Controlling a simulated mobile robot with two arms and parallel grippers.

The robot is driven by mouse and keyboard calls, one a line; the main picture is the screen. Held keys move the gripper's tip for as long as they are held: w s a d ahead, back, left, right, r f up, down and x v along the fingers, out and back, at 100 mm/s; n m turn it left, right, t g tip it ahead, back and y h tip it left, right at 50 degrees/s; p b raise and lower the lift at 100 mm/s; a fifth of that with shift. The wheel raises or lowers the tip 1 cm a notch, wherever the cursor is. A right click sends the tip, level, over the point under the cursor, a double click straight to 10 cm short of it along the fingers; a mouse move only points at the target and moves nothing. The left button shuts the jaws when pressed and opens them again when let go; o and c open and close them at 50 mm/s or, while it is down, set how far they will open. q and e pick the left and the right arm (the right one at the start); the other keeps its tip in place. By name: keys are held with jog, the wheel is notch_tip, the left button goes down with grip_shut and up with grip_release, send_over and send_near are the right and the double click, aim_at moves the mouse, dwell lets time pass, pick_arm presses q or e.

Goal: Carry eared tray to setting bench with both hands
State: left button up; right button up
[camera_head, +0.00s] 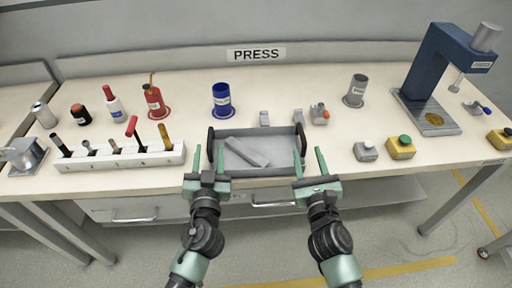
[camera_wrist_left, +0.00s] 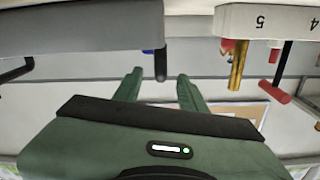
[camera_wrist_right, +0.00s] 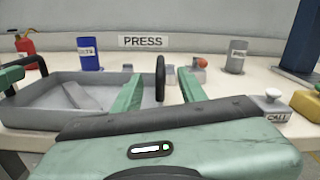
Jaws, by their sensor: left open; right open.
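The eared tray (camera_head: 232,171) is grey and sits near the front edge of the press bench, with a flat grey bar (camera_head: 247,152) lying in it. Its left black ear (camera_head: 210,146) and right black ear (camera_head: 302,138) stand at its two ends. My left gripper (camera_head: 209,149) is open, its fingers either side of the left ear; the ear shows between the fingertips in the left wrist view (camera_wrist_left: 160,66). My right gripper (camera_head: 308,150) is open at the right ear, which shows between its fingers in the right wrist view (camera_wrist_right: 160,78). No setting bench can be identified.
The press bench (camera_head: 335,135) carries a tool rack (camera_head: 120,161) left of the tray. Red and blue containers (camera_head: 222,101) and small grey blocks stand behind it. A grey button box (camera_head: 366,151), a yellow one (camera_head: 401,149) and a blue press (camera_head: 437,70) are to the right.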

aim_at(211, 130)
pick_arm(q)
jog(key=shift+w+a, duration=0.2)
jog(key=shift+w, duration=1.75)
jog(key=shift+w+a, duration=0.2)
jog(key=shift+w, duration=1.75)
pick_arm(e)
jog(key=shift+w+a, duration=0.25)
jog(key=shift+w, duration=1.7)
jog(key=shift+w+a, duration=0.2)
jog(key=shift+w, duration=1.75)
pick_arm(q)
grip_shut()
pick_arm(e)
grip_shut()
